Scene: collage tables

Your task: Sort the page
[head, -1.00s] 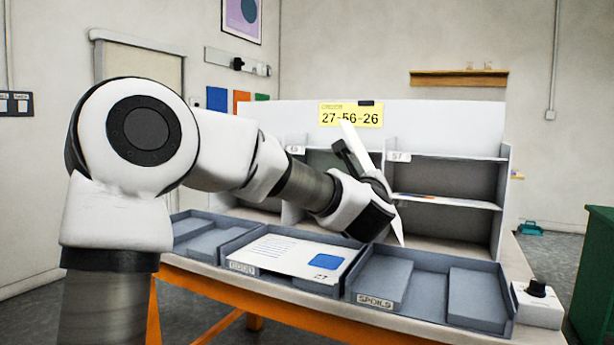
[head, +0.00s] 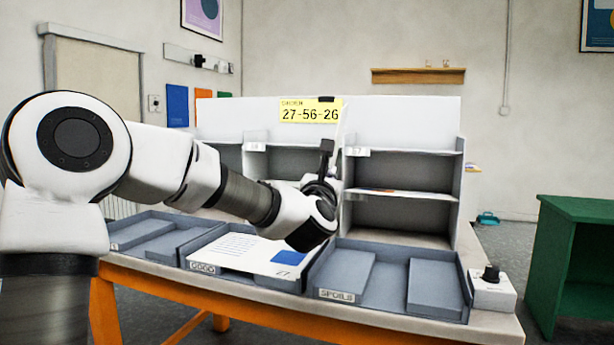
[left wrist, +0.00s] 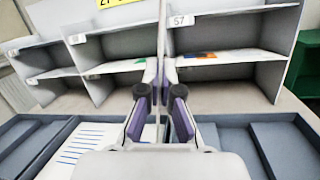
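My left gripper (head: 322,180) is in front of the sorting shelf (head: 404,240), above the gap between the good tray and the spoils tray. It is shut on a thin white page (left wrist: 161,40), which stands upright and shows nearly edge-on between the fingers in the left wrist view. What is printed on it cannot be read. A yellow sign (head: 310,113) on the shelf's back reads 27-56-26. The good tray (head: 203,268) holds a page (head: 240,248) with a blue square and 27. The spoils tray (head: 337,295) looks empty of pages. My right gripper is not in view.
Sheets lie in shelf bays, including the bay under label 57 (left wrist: 183,20). Another grey tray (head: 130,240) is at the left. A box with a black knob (head: 491,290) sits at the table's right end. A green cabinet (head: 575,215) stands at the right.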

